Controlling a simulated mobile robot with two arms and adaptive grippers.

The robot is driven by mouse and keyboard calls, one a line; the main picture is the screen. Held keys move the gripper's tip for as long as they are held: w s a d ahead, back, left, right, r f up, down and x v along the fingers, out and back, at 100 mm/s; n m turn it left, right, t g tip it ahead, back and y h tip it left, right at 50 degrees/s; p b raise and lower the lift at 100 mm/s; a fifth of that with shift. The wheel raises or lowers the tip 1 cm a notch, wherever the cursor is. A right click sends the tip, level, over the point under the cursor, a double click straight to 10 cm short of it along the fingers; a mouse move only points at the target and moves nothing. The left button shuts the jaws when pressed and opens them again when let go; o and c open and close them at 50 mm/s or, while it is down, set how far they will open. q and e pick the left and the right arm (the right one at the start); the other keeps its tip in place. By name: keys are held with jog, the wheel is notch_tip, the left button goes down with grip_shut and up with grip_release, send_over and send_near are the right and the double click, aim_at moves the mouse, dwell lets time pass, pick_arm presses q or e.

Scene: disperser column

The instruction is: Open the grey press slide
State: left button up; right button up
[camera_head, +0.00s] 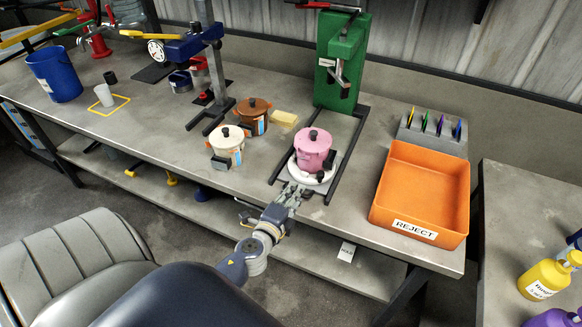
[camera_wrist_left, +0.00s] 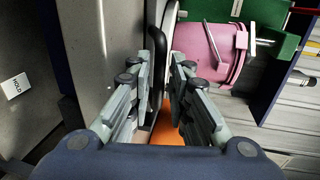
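The green press (camera_head: 342,62) stands at the back of the bench, with two dark rails (camera_head: 350,150) running forward from its base. A pink lidded pot (camera_head: 313,152) sits upright between the rails on a pale round plate (camera_head: 318,184). The grey slide itself is hard to tell apart from this base. My left gripper (camera_head: 294,190) is at the front ends of the rails, near the bench edge. In the left wrist view its fingers (camera_wrist_left: 162,75) are apart, with a dark bent bar (camera_wrist_left: 158,45) just ahead of them; contact is unclear. My right gripper is out of view.
An orange REJECT bin (camera_head: 425,190) stands right of the rails. Left of them are a cream pot (camera_head: 226,147), a brown pot (camera_head: 253,115) and a yellow block (camera_head: 284,119). A blue press (camera_head: 195,45) stands further left.

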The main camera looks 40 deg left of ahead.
pick_arm(q)
jog(key=v, duration=1.2)
dwell(0.6)
jog(key=s+d+f+n+g+h, duration=0.1)
jog(key=s+d+f+n+g, duration=0.15)
jog(key=f, duration=0.75)
jog(key=s+d+f+n+g+h, duration=0.1)
jog(key=s+d+f+n+g, duration=0.15)
jog(key=f, duration=0.65)
jog(key=s+d+f+n+g, duration=0.1)
jog(key=s+f+n+g, duration=0.15)
jog(key=f, duration=0.75)
jog(key=s+d+f+n+g+h, duration=0.1)
jog(key=s+f+n+g, duration=0.1)
jog(key=s+f, duration=0.6)
jog(key=s+d+f+n+g, duration=0.1)
jog(key=s+f+n+g, duration=0.2)
jog(key=s, duration=1.2)
notch_tip(320, 180, down, 5)
jog(key=shift+d+g+h, duration=0.3)
jog(key=shift+g+h, duration=0.1)
jog(key=shift+g, duration=0.55)
